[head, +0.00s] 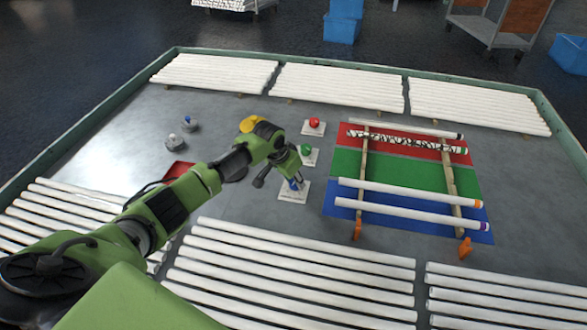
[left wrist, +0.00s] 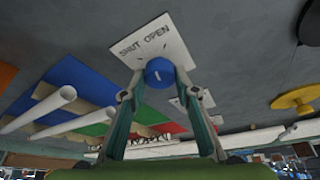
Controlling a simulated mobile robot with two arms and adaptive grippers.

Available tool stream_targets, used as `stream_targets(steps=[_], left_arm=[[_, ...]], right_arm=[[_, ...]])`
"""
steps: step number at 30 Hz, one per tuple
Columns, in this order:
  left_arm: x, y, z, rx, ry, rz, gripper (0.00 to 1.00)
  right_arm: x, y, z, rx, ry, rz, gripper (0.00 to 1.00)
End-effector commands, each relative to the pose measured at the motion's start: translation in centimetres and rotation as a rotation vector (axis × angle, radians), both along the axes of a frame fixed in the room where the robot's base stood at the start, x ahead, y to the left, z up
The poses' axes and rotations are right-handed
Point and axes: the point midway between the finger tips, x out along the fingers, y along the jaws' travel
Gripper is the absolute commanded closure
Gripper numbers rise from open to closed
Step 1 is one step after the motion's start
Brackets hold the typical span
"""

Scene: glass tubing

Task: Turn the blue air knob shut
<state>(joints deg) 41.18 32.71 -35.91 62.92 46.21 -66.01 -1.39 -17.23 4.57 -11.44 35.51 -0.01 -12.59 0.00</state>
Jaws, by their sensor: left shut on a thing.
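The blue air knob (head: 293,185) stands on a small white plate (head: 290,195) on the grey table, left of the coloured mat. In the left wrist view, the blue knob (left wrist: 160,73) sits between my fingertips, with a pale line on its top. The plate (left wrist: 151,40) there carries the words SHUT and OPEN. I cannot tell for certain which word the line points to. My left gripper (head: 293,177) reaches down from above and is shut on the knob, partly hiding it. My right gripper is not in view.
A green knob (head: 306,149) and a red knob (head: 314,122) stand just behind on their own plates. A yellow round thing (head: 251,123) is partly behind my arm. Tubes lie on wooden rails over the red, green and blue mat (head: 345,160). White tubes (head: 290,262) line the front.

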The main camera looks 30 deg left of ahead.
Motion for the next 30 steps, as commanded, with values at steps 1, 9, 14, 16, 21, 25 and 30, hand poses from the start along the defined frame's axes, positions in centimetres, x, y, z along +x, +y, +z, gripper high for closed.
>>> stream_targets(steps=[1, 9, 14, 16, 21, 25, 30], left_arm=[[-0.1, -0.3, 0.7, -0.004, 0.004, 0.042, 0.93], [-0.1, -0.5, 0.5, -0.003, 0.003, 0.298, 0.93], [-0.1, -0.6, 0.3, -0.003, 0.005, 0.45, 0.93], [0.0, -0.6, 0.2, -0.004, 0.005, 0.518, 0.93], [0.0, -0.7, 0.0, -0.003, 0.005, 0.675, 0.93], [0.1, -0.7, -0.1, -0.002, 0.003, 0.787, 0.93], [0.2, -0.7, -0.1, -0.003, 0.002, 0.908, 0.93]], right_arm=[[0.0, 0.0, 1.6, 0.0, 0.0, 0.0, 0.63], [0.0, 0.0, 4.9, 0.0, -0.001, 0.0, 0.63], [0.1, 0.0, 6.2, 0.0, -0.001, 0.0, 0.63], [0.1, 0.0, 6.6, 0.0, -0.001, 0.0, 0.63], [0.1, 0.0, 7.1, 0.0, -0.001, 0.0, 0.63], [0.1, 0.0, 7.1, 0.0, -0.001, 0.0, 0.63], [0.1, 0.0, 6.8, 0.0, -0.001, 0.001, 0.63]])
